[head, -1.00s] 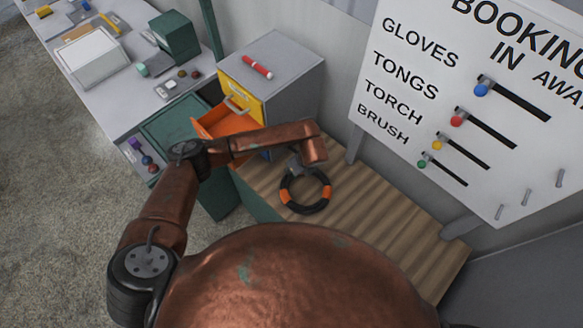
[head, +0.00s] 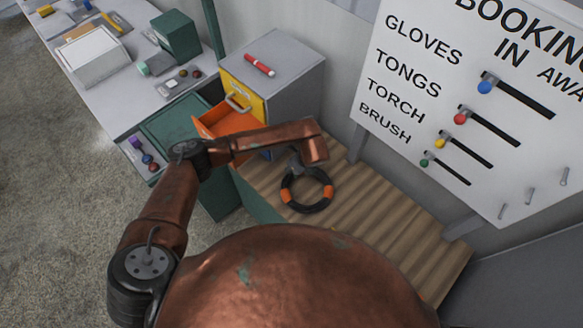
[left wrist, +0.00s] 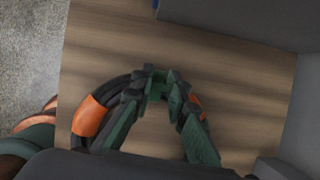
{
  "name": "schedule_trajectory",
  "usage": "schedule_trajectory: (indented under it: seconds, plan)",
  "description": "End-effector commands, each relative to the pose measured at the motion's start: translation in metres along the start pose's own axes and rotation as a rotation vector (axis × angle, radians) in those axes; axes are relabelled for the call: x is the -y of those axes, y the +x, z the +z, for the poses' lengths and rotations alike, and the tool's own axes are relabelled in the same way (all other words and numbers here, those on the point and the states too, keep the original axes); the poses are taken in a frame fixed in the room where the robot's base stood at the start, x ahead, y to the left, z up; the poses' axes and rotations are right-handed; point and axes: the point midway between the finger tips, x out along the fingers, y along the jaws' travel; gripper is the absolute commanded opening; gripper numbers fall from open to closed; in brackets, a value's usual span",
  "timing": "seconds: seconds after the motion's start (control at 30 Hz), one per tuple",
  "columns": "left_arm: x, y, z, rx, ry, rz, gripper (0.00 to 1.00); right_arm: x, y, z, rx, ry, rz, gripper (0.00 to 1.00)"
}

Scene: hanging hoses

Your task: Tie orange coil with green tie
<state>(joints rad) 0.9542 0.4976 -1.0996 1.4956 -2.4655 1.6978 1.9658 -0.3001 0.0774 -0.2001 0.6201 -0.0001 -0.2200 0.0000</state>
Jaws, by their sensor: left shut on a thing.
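The orange coil (head: 320,203), a black hose ring with orange bands, is at the right end of my left arm, over the brown slatted bench top. My left gripper (head: 297,168) is at its upper edge, partly hidden by my wrist. In the left wrist view my left gripper (left wrist: 160,88) has its dark green fingers closed together on the top of the ring, and an orange band (left wrist: 90,117) shows to the left of them. I cannot make out a separate green tie. My right gripper is not in view.
The slatted bench (head: 385,235) is clear right of the coil. Behind my forearm stands a grey cabinet (head: 290,65) with a red torch (head: 259,65) on top and an open orange drawer (head: 222,118). A lettered board (head: 420,100) stands at right. A cluttered grey table is at upper left.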

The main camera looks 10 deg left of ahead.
Motion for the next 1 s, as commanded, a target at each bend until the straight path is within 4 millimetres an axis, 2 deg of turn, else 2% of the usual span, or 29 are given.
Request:
schedule_trajectory:
  seconds: [0.03,0.73,0.77,1.0]
  plan:
    - [-0.0062,0.0103,-0.0184,-0.025,0.017,0.009,0.0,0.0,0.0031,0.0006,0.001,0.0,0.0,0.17]
    - [-0.0065,0.0133,-0.0198,-0.025,0.016,0.008,0.0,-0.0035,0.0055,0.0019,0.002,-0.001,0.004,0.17]
    - [-0.0065,0.0132,-0.0198,-0.025,0.016,0.008,0.15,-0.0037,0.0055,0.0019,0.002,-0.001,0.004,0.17]
    - [-0.0063,0.0126,-0.02,-0.025,0.017,0.006,0.31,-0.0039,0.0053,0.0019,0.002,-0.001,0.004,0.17]
